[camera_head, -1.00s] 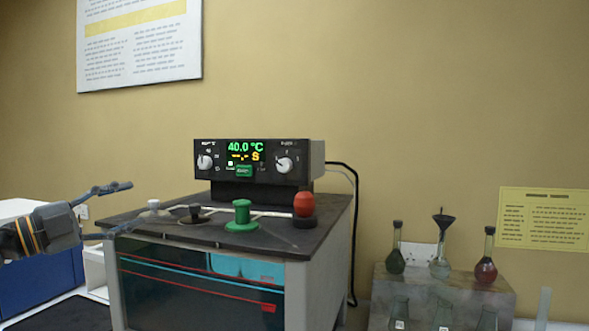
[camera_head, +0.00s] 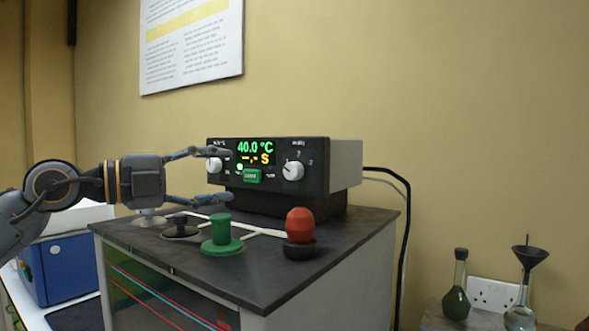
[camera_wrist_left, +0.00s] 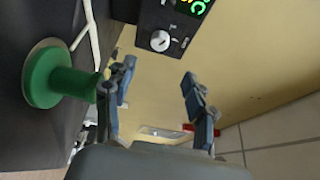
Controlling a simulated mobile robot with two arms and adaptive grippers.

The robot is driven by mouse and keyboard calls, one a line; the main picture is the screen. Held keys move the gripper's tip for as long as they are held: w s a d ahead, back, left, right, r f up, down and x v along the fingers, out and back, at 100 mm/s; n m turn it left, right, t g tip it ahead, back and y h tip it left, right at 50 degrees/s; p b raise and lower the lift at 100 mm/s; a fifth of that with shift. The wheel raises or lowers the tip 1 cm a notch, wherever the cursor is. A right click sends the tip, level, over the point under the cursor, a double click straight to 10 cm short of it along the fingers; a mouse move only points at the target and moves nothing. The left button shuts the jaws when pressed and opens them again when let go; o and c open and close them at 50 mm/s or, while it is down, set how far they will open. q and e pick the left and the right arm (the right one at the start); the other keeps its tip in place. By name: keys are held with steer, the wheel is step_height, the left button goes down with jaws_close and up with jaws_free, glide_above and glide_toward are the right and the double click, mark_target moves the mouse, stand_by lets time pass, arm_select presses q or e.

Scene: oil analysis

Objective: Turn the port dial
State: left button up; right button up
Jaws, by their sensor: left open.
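The black control unit (camera_head: 322,180) has a lit display (camera_head: 255,152) reading 40.0 °C and two white dials. The labels are too small to read surely. My left gripper (camera_head: 218,175) is open and empty, with its fingers one above the other; they also show in the left wrist view (camera_wrist_left: 158,95). My right gripper is out of view.
Flasks (camera_head: 457,286) stand at lower right.

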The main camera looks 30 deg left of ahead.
mark_target(288, 171)
arm_select(q)
steer(key=p+x, duration=0.9)
steer(key=x, duration=0.3)
steer(key=shift+d+r+p, duration=0.1)
steer(key=shift+r+p, duration=0.05)
steer(key=shift+p, duration=0.15)
steer(key=shift+w+d, duration=0.25)
steer(key=shift+w, duration=0.25)
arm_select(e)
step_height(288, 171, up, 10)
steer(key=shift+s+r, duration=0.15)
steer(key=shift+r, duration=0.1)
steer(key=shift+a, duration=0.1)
arm_select(q)
steer(key=c, duration=0.9)
steer(key=shift+c, duration=1.1)
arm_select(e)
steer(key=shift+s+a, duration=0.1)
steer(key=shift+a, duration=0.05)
